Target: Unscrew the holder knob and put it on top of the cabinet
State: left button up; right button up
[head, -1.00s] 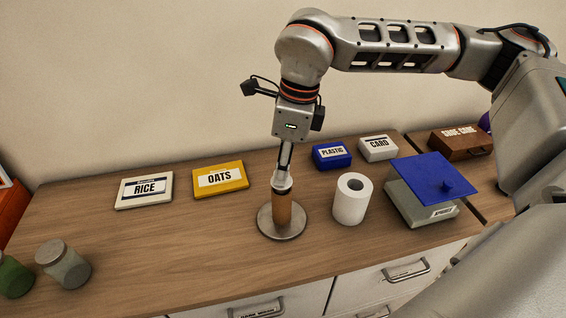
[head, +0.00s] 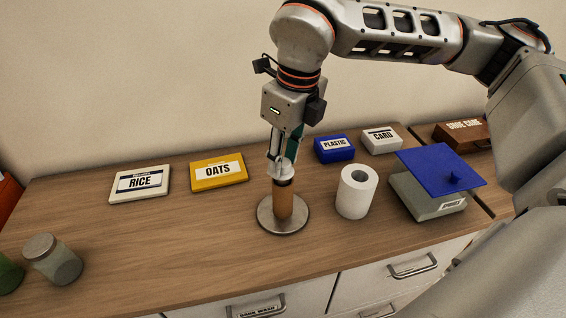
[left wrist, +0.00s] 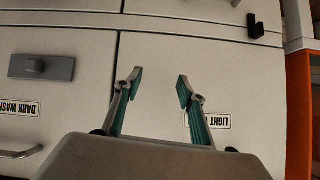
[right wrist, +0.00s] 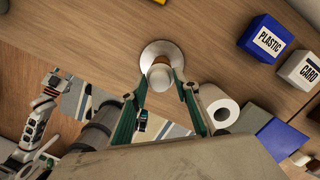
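The holder is an upright brown roll or post (head: 283,204) on a round metal base (head: 284,226). Its pale knob (head: 281,171) sits at the top of the post, and it shows from above in the right wrist view (right wrist: 160,76). My right gripper (head: 281,160) points down over the knob. Its fingers stand apart on either side of the knob in the right wrist view; firm contact cannot be told. My left gripper (left wrist: 159,83) is open and empty, facing cabinet fronts below the counter.
A white paper roll (head: 355,194) and a grey box with a blue lid (head: 440,165) stand right of the holder. Rice (head: 140,184) and oats (head: 219,173) boxes lie at left, with glass jars (head: 53,261) further forward. Plastic (head: 334,149) and card (head: 382,140) boxes stand behind.

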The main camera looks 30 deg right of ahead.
jog(key=m+b, duration=0.1)
jog(key=m, duration=0.3)
jog(key=shift+a, duration=0.1)
jog(key=m+h, duration=0.1)
jog(key=m, duration=0.2)
jog(key=shift+m+b, duration=0.3)
jog(key=shift+m, duration=0.1)
jog(key=m, duration=0.4)
jog(key=shift+h, duration=0.3)
pick_arm(q)
jog(key=f, duration=0.1)
jog(key=s+f, duration=0.1)
jog(key=f, duration=0.1)
jog(key=shift+f+b, duration=0.25)
jog(key=shift+b, duration=0.1)
pick_arm(e)
jog(key=m, duration=0.5)
jog(key=shift+m+g+h, duration=0.3)
